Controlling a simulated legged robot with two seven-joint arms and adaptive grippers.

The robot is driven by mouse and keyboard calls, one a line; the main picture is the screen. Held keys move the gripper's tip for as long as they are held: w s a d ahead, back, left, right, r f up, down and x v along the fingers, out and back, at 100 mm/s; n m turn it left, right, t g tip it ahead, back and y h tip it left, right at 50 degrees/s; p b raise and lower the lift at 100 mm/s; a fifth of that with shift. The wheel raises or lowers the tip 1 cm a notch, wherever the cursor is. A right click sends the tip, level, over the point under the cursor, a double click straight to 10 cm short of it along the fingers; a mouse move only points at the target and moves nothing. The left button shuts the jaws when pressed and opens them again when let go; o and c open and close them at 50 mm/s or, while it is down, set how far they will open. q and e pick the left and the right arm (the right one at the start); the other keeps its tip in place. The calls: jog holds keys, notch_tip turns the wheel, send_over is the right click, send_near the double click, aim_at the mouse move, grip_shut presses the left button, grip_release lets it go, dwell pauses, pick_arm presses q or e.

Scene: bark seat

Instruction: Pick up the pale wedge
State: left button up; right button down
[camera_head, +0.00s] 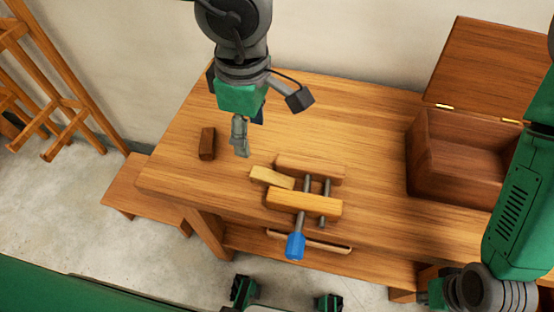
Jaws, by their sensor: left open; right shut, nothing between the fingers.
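The pale wedge (271,178) is a small light wooden piece lying on the bench top. Its right end is by the left end of a wooden clamp (303,204), between the two jaws; I cannot tell whether it touches them. My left gripper (246,132) hangs from the top of the camera_head view, open and empty, above and a little left of the wedge. The wedge is in plain view below its fingers. My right gripper (433,291) shows only partly at the lower right, shut and empty, well away from the wedge.
A dark wooden block (207,143) lies left of my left gripper. The clamp's blue handle (295,246) sticks out over the bench's front edge. An open wooden box (433,155) stands at the right. The bench top (375,130) is bare between clamp and box.

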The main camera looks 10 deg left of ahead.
pick_arm(q)
jog(key=b, duration=0.3)
send_over(257, 171)
jog(key=f, duration=0.7)
jog(key=shift+s+d+f, duration=0.1)
jog(key=shift+d+f, duration=0.15)
jog(key=shift+d, duration=0.1)
jog(key=shift+a+f, duration=0.15)
jog(key=shift+f, duration=0.4)
jog(key=f, duration=0.1)
jog(key=f+b, duration=0.2)
jog(key=shift+a+f, duration=0.25)
jog(key=shift+f, duration=0.15)
jog(key=shift+d+f+b, duration=0.1)
jog(key=shift+f+b, duration=0.2)
jog(key=shift+f, duration=0.05)
jog(key=shift+d, duration=0.1)
jog(key=shift+r, duration=0.1)
jog(key=c, duration=1)
